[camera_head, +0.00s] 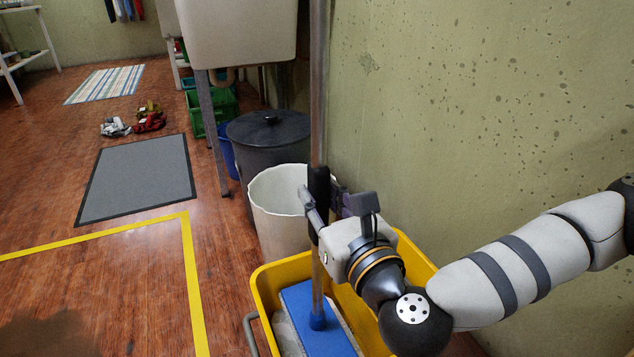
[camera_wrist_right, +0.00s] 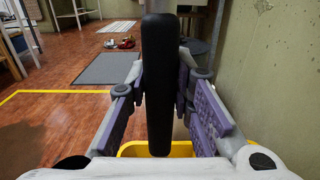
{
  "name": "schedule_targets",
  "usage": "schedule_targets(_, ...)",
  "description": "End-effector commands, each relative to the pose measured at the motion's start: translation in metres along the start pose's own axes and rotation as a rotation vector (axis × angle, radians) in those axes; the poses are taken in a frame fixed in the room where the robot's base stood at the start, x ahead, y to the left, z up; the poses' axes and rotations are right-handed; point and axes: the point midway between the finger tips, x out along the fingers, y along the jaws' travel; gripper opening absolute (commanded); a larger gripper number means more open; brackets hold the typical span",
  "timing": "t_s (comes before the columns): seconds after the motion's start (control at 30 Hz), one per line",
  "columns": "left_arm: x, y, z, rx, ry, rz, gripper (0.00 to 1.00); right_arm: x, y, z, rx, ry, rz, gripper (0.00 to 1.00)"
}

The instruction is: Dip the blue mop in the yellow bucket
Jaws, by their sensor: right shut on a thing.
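The blue mop stands upright with its blue head (camera_head: 318,328) inside the yellow bucket (camera_head: 266,287), at the bottom of the head view. Its grey pole (camera_head: 319,95) rises out of the top of the picture. My right gripper (camera_head: 322,203) is shut on the black grip of the pole, above the bucket. The black grip (camera_wrist_right: 158,80) stands between the purple finger pads in the right wrist view, and the bucket's yellow rim (camera_wrist_right: 182,149) shows below. Whether the mop head touches the bucket's floor cannot be told. My left gripper is not in view.
A white bin (camera_head: 278,205) stands just behind the bucket, with a dark lidded bin (camera_head: 268,130) beyond it. A white sink (camera_head: 238,35) is farther back. The speckled wall (camera_head: 480,110) is close on the right. Open floor with a grey mat (camera_head: 138,178) lies left.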

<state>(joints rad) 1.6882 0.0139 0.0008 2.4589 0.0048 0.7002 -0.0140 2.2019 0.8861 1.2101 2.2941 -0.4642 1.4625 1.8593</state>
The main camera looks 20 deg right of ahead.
Motion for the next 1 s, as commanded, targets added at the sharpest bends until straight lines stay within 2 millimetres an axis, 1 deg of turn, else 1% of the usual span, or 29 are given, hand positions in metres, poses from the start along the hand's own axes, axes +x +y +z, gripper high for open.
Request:
schedule_targets(0.03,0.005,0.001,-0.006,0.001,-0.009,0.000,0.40,0.001,0.000,-0.014,0.001,0.000,0.001,0.00)
schedule_targets(0.1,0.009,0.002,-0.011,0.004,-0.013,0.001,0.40,0.001,0.000,-0.026,0.001,0.001,0.001,0.00)
schedule_targets(0.3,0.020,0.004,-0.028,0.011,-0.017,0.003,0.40,0.001,0.000,-0.058,0.000,-0.004,0.000,0.00)
schedule_targets(0.5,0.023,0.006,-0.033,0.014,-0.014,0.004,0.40,0.000,0.001,-0.086,0.000,-0.003,0.000,0.00)
schedule_targets(0.6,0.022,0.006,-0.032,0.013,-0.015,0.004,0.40,0.001,0.000,-0.097,0.000,-0.003,-0.001,0.00)
schedule_targets(0.73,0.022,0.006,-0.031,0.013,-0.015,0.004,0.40,0.000,0.001,-0.106,0.001,-0.003,0.000,0.00)
schedule_targets(1.0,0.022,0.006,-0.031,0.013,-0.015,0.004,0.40,0.000,0.000,-0.108,0.001,-0.004,0.000,0.00)
